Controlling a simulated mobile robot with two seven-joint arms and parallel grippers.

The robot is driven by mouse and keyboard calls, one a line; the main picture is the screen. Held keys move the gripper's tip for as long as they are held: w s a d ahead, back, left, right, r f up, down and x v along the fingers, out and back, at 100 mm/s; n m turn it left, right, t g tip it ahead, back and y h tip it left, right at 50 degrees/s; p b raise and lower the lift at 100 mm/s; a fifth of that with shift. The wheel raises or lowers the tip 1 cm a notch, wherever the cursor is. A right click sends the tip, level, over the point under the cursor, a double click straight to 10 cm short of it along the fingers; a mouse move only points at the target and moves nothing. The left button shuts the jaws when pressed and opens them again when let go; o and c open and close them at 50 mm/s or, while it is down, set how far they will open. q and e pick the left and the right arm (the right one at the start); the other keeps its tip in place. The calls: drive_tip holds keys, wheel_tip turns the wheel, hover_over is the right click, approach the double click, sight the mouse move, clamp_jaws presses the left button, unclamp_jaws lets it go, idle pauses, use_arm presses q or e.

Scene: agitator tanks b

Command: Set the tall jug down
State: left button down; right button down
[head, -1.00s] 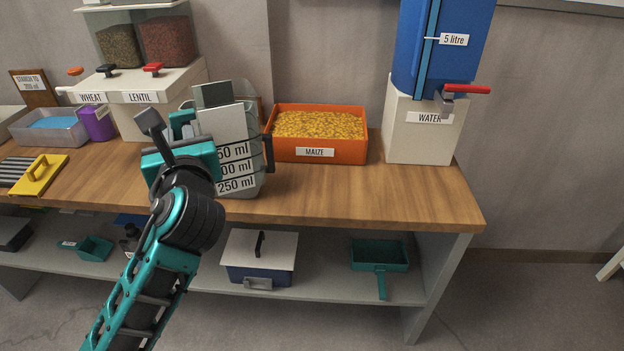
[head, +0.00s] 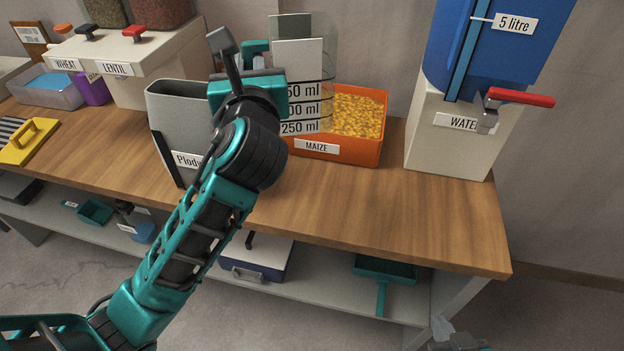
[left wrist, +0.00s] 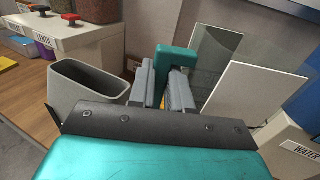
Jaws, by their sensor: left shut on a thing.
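The tall jug (head: 312,62) is clear, with a pale panel and several ml labels on its side. It looks upright in the head view and overlaps the left part of the maize box, its base apparently above the bench top. My left gripper (head: 240,68) is shut on the jug's teal handle (left wrist: 176,58); in the left wrist view the grey fingers (left wrist: 162,88) stand either side of it. The jug's clear wall and panel (left wrist: 255,95) show to the right there. A small part of my right gripper (head: 456,342) shows at the bottom edge; its jaws cannot be made out.
A grey open container (head: 178,110) with a partly hidden label stands left of the jug. The orange maize box (head: 350,152) is behind it. The water dispenser (head: 455,130) with a red tap stands right. The wooden bench top (head: 400,215) is clear in front of these.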

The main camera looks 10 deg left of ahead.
use_arm(q)
wheel_tip(320, 180, down, 20)
drive_tip(key=b, duration=0.6)
drive_tip(key=shift+b, duration=0.3)
drive_tip(key=c, duration=1.1)
unclamp_jaws()
drive_tip(key=shift+f, duration=0.1)
drive_tip(key=shift+o, duration=0.2)
drive_tip(key=v, duration=0.7)
drive_tip(key=shift+s, duration=0.3)
